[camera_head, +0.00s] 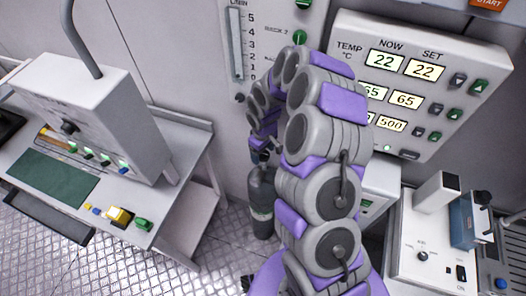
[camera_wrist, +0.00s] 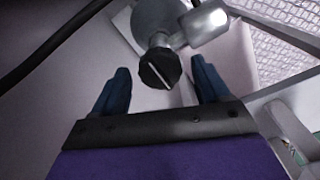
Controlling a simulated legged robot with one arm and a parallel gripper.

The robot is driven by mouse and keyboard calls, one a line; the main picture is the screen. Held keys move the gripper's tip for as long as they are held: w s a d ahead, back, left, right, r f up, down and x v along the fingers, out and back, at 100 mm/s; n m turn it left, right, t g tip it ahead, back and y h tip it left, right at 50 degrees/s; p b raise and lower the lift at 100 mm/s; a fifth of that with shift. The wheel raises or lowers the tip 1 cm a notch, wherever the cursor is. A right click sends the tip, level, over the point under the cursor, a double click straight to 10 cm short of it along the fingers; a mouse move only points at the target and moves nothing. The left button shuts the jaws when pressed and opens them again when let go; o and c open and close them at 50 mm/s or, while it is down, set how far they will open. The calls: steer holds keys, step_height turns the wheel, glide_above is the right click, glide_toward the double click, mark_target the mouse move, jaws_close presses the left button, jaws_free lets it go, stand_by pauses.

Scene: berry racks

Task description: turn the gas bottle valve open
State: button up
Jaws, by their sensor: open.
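The gas bottle (camera_head: 262,203) is a dark grey cylinder standing on the floor by the wall, partly hidden behind my arm in the head view. In the wrist view its valve knob (camera_wrist: 160,69) is black and round with a pale line across its face. It sits on a metal valve body with a silver fitting (camera_wrist: 204,23) to its right. My gripper (camera_wrist: 163,86) is open, with one dark blue finger on each side of the knob and visible gaps to both. I cannot tell how deep the knob lies between the fingers. In the head view the fingertips are hard to make out.
A bench (camera_head: 187,133) with a grey device (camera_head: 95,110) stands left of the bottle. A flow gauge (camera_head: 238,45) and a control panel (camera_head: 415,85) are on the wall. Another bench with instruments (camera_head: 432,245) is at right. A black hose (camera_wrist: 50,42) crosses the wrist view's upper left.

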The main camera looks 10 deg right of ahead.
steer(key=c, duration=1)
